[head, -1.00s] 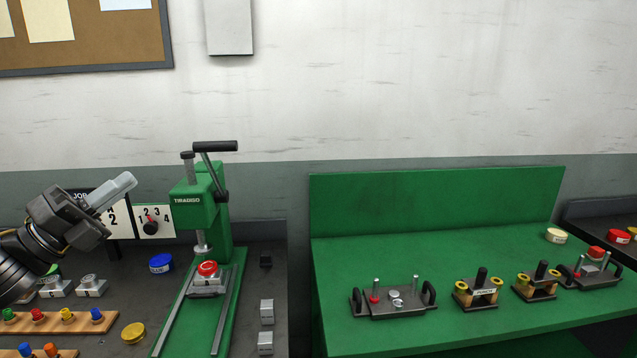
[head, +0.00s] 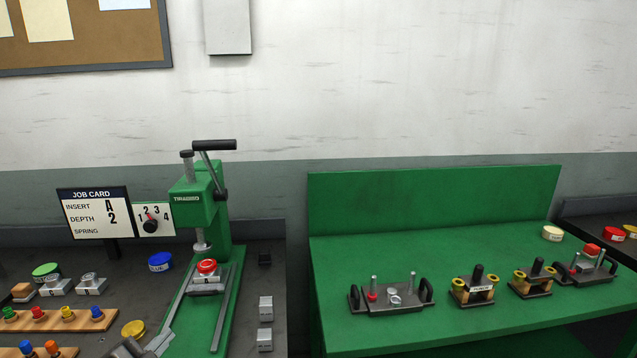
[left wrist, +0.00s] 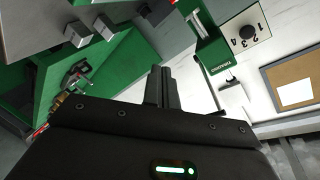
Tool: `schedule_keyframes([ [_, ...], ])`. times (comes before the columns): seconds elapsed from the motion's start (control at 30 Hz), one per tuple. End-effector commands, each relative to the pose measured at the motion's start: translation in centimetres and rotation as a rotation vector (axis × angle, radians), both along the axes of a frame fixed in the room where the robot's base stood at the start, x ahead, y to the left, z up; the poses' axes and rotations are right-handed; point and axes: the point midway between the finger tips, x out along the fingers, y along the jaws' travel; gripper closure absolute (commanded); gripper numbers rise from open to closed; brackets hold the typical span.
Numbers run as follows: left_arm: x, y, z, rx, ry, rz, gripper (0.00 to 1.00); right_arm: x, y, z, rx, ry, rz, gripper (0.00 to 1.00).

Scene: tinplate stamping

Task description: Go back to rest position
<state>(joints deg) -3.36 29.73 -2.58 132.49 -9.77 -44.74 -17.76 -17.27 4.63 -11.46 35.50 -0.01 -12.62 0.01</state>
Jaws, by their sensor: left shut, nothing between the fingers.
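My left gripper (head: 154,344) is low at the bottom edge of the head view, just left of the green press base. Its grey fingers are shut with nothing between them. In the left wrist view the shut fingers (left wrist: 161,90) show in the middle, with the press and its dial tilted behind. My right gripper is not in view.
The green press (head: 207,215) stands on the dark bench with a red-topped die (head: 207,274) on its bed. A job card (head: 96,212) stands behind. Peg racks (head: 62,320) and a yellow disc (head: 134,329) lie left. The green bench (head: 440,325) at right holds several fixtures.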

Motion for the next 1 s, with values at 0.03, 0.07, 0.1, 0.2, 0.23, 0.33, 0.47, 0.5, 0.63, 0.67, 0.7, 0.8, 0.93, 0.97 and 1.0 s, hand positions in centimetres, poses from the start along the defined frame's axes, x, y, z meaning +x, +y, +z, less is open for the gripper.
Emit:
schedule_keyframes([
  [0.03, -2.4, -0.7, -3.8, -0.083, 0.126, 0.056, 1.0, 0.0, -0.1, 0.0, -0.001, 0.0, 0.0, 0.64],
  [0.07, -3.7, -0.9, -5.8, -0.127, 0.199, 0.094, 1.0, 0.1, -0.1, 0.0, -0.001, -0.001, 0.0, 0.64],
  [0.1, -5.7, -1.3, -8.2, -0.182, 0.29, 0.145, 1.0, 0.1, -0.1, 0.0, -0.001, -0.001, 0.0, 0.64],
  [0.2, -10.5, -2.2, -13.0, -0.293, 0.493, 0.258, 1.0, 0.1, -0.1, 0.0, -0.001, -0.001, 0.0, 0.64],
  [0.23, -11.8, -2.5, -14.0, -0.32, 0.544, 0.288, 1.0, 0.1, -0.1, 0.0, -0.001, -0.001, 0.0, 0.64],
  [0.33, -15.9, -3.4, -16.8, -0.392, 0.691, 0.377, 1.0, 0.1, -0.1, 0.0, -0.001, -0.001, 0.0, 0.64],
  [0.47, -20.7, -4.5, -19.1, -0.462, 0.849, 0.474, 1.0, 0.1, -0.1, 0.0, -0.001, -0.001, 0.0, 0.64],
  [0.5, -22.1, -4.9, -19.7, -0.481, 0.894, 0.503, 1.0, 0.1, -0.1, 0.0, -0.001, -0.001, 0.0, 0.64],
  [0.63, -26.3, -6.0, -21.0, -0.536, 1.03, 0.59, 1.0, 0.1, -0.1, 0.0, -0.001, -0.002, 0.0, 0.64],
  [0.67, -27.2, -6.3, -21.2, -0.549, 1.058, 0.61, 1.0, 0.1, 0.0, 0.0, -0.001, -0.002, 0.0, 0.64],
  [0.7, -28.4, -6.6, -21.6, -0.561, 1.095, 0.635, 1.0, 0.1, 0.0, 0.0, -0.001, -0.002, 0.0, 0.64],
  [0.8, -27.0, -6.6, -24.9, -0.547, 1.095, 0.632, 1.0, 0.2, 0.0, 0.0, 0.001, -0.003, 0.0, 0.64],
  [0.93, -26.4, -6.7, -29.0, -0.542, 1.11, 0.636, 1.0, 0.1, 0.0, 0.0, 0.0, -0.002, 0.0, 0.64],
  [0.97, -26.3, -6.7, -30.0, -0.539, 1.114, 0.637, 1.0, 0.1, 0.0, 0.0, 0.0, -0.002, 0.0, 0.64],
  [1.0, -26.2, -6.8, -31.5, -0.536, 1.12, 0.637, 1.0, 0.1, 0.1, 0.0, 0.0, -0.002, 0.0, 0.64],
])
